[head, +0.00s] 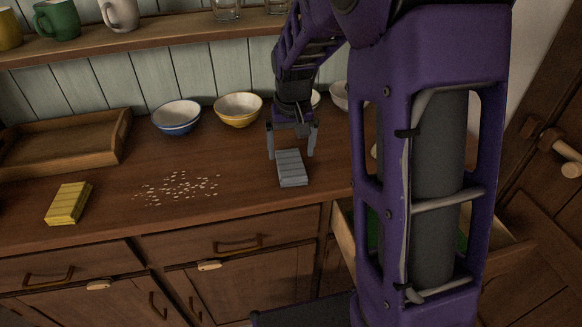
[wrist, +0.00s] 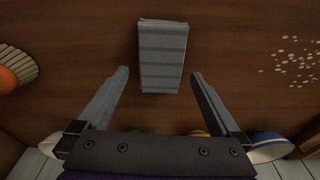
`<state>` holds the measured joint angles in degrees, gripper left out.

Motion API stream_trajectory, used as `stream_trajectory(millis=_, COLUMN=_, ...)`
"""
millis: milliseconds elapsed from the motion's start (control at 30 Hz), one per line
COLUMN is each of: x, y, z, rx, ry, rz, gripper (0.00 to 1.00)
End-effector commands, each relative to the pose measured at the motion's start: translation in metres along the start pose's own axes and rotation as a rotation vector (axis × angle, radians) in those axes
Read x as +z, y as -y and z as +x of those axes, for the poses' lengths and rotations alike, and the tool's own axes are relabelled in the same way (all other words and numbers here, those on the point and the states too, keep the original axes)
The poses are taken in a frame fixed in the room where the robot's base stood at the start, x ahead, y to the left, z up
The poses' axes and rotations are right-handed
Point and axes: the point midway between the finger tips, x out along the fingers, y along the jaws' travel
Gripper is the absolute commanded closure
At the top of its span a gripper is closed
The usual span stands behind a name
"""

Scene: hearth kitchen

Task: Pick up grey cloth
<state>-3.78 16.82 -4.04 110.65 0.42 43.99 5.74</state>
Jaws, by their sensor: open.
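The grey cloth (head: 292,169) is a folded, striped block lying on the wooden counter near its front edge. In the wrist view the grey cloth (wrist: 163,56) lies just beyond the fingertips, roughly centred between them. My gripper (head: 292,150) is open and empty, pointing down over the counter at the cloth's back end. In the wrist view my gripper (wrist: 158,76) has its two fingers spread wider than the cloth. I cannot tell the exact height of the fingertips above the counter.
A yellow cloth (head: 69,203) and scattered pale flakes (head: 178,188) lie to the left. A blue bowl (head: 176,118), a yellow bowl (head: 238,110) and a wooden tray (head: 62,148) stand behind. An open drawer (head: 345,240) is below right. A shelf (head: 140,38) with mugs hangs above.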

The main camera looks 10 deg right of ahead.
Motion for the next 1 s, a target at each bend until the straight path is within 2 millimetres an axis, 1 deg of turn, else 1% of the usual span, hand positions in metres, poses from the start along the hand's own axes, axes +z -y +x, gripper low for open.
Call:
stream_trajectory(millis=33, x=0.002, y=-0.001, z=0.012, rx=0.001, ry=0.004, rz=0.000, gripper=0.00)
stream_trajectory(millis=100, x=0.003, y=-0.001, z=0.023, rx=0.001, ry=0.005, rz=0.000, gripper=0.00)
stream_trajectory(millis=200, x=0.002, y=-0.001, z=0.033, rx=0.001, ry=0.002, rz=0.000, gripper=0.00)
stream_trajectory(millis=300, x=0.002, y=-0.001, z=0.037, rx=0.001, ry=0.001, rz=0.000, gripper=0.00)
stream_trajectory(millis=500, x=0.001, y=-0.001, z=0.037, rx=0.001, ry=0.000, rz=0.000, gripper=0.00)
stream_trajectory(millis=567, x=0.002, y=-0.001, z=0.036, rx=0.001, ry=0.000, rz=0.000, gripper=0.11)
stream_trajectory(millis=600, x=0.002, y=-0.001, z=0.036, rx=0.001, ry=0.000, rz=0.000, gripper=0.18)
stream_trajectory(millis=767, x=0.002, y=-0.001, z=0.036, rx=0.001, ry=0.000, rz=0.000, gripper=0.47)
stream_trajectory(millis=800, x=0.002, y=-0.001, z=0.036, rx=0.001, ry=0.000, rz=0.000, gripper=0.54)
stream_trajectory(millis=900, x=0.001, y=-0.001, z=0.036, rx=0.001, ry=-0.001, rz=0.000, gripper=0.70)
stream_trajectory(millis=1000, x=0.001, y=-0.001, z=0.036, rx=0.001, ry=-0.001, rz=0.000, gripper=0.70)
